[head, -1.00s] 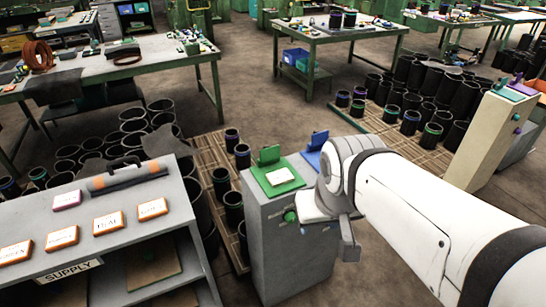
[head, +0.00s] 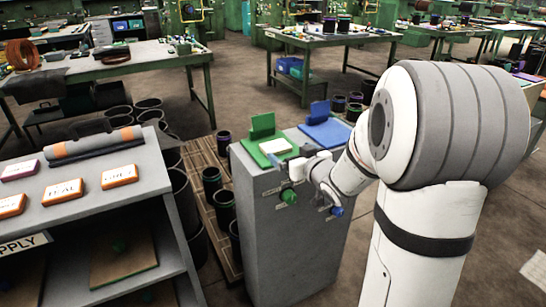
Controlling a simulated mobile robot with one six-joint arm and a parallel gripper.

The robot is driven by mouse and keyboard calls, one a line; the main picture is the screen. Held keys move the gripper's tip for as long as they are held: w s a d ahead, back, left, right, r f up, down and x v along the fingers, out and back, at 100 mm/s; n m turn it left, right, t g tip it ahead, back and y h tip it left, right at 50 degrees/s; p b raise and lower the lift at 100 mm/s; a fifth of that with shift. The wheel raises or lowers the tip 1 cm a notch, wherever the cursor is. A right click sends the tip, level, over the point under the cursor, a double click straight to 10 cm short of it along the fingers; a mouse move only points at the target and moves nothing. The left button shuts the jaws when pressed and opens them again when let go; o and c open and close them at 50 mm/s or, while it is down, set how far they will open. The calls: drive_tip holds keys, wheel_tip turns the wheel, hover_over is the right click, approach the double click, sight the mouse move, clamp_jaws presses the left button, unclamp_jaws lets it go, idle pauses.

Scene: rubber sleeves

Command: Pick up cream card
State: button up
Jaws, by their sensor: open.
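A cream card (head: 276,146) lies flat on the green tray (head: 262,155), which has an upright back plate, on top of a grey cabinet (head: 273,217). My gripper (head: 300,166) is at the right front of the green tray, close to the cabinet's top front edge. It is open, small in the view and partly hidden by its own wrist. It appears to hold nothing, and the card shows clear to its left. I cannot tell its exact height above the cabinet top.
A blue tray (head: 326,131) stands right of the green one, with an upright plate. Green (head: 288,196) and blue (head: 337,211) knobs stick out of the cabinet's front. A grey supply shelf (head: 100,190) with orange-framed labels stands left. Dark sleeves (head: 212,183) stand on a pallet between them.

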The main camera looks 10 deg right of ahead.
sight(277, 146)
drive_tip(key=shift+y, duration=0.3)
drive_tip(key=x, duration=0.5)
drive_tip(key=f+x, duration=0.1)
drive_tip(key=x, duration=0.2)
drive_tip(key=shift+a, duration=0.25)
drive_tip(key=shift+s, duration=0.1)
drive_tip(key=shift+c, duration=0.3)
drive_tip(key=c, duration=1)
